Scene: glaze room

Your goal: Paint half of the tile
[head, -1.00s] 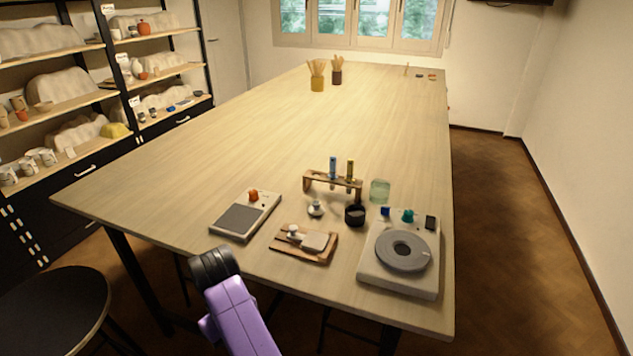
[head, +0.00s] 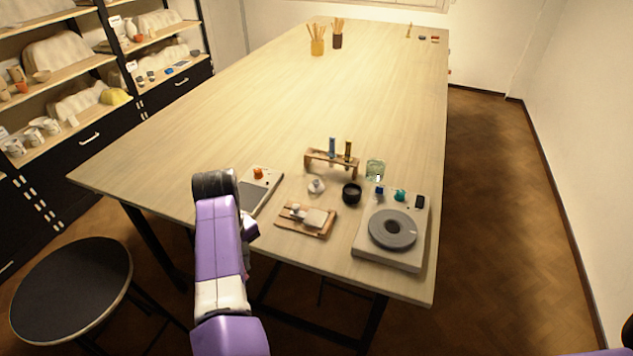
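A small pale square tile (head: 316,217) lies on a wooden board (head: 288,224) near the front edge of the table. A small whitish piece (head: 296,211) sits beside it on the board. A black bowl (head: 352,193) and a small whitish knobbed item (head: 316,186) stand between the rack and board. My purple arm with its black joint rises at the front left, apart from the tile. My gripper's fingers do not show.
A flat device with a dark pad and orange knob (head: 258,173) is partly hidden behind my arm. A device with a grey round plate (head: 392,229) stands at right, a greenish glass (head: 375,169) behind it. A stool (head: 72,290) stands left. The table's middle is clear.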

